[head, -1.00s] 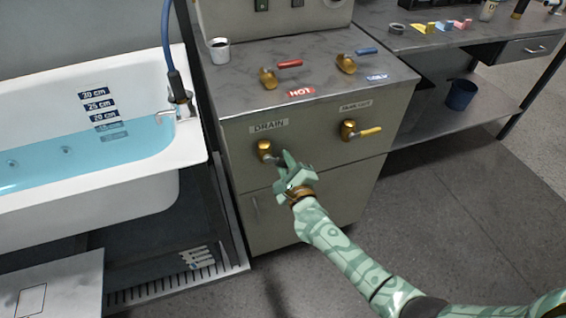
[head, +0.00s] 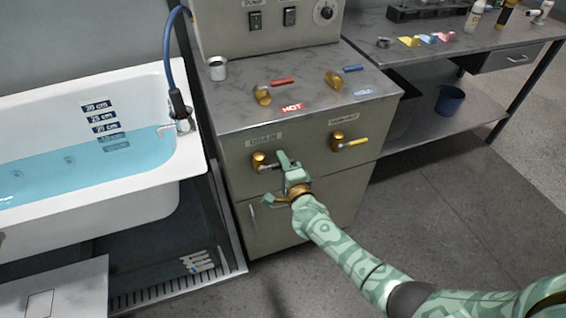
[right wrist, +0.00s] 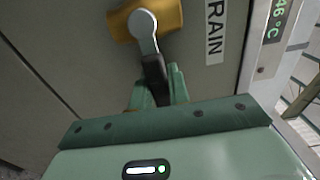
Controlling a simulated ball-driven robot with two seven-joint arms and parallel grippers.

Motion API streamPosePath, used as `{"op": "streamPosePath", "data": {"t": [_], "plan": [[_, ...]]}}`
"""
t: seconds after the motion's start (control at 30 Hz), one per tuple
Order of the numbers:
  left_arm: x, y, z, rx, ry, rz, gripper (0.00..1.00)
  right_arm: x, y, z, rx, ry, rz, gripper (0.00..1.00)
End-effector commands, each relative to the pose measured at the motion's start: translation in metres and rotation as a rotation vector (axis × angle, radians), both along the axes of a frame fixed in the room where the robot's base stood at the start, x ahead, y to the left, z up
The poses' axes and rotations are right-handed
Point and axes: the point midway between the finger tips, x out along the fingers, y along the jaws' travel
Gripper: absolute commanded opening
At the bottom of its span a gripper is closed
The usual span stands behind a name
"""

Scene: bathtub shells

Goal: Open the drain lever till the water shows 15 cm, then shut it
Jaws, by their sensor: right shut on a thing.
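The drain valve (head: 259,161) is a brass body under the DRAIN label (head: 263,139) on the cabinet front. Its lever points right, close to level. My right gripper (head: 282,166) is shut on the lever's black handle (right wrist: 154,72); the grey lever arm (right wrist: 144,30) shows beyond the fingers in the right wrist view. The tub (head: 150,207) holds blue water (head: 70,172). On the depth scale (head: 105,117), the 30, 25 and 20 cm marks stand above the water; the mark below 20 looks tinted at or just under the surface. My left gripper is not in view.
A second valve with a yellow handle (head: 354,142) sits to the right on the cabinet (head: 305,185). Red (head: 282,81) and blue (head: 352,69) levers and a metal cup (head: 218,68) are on top. Part of a display (right wrist: 275,20) shows in the wrist view. The floor at right is clear.

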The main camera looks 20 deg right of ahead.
Motion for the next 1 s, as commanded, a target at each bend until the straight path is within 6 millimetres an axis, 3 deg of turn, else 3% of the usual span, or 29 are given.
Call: {"op": "streamPosePath", "data": {"t": [0.5, 0.53, 0.6, 0.87, 1.0], "plan": [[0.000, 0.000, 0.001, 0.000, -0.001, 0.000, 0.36, -0.001, 0.000, 0.000, -0.022, 0.001, 0.001, 0.00], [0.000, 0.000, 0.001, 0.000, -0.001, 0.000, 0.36, -0.001, 0.000, 0.000, -0.023, 0.001, 0.001, 0.26], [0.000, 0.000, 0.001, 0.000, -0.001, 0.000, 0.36, -0.001, 0.000, 0.000, -0.022, 0.001, 0.001, 0.40], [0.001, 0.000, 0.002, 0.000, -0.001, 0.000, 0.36, -0.001, 0.000, 0.001, -0.019, 0.000, 0.000, 0.40], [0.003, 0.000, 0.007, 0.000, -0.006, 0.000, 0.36, -0.012, 0.000, 0.002, -0.019, 0.000, 0.000, 0.40]]}}
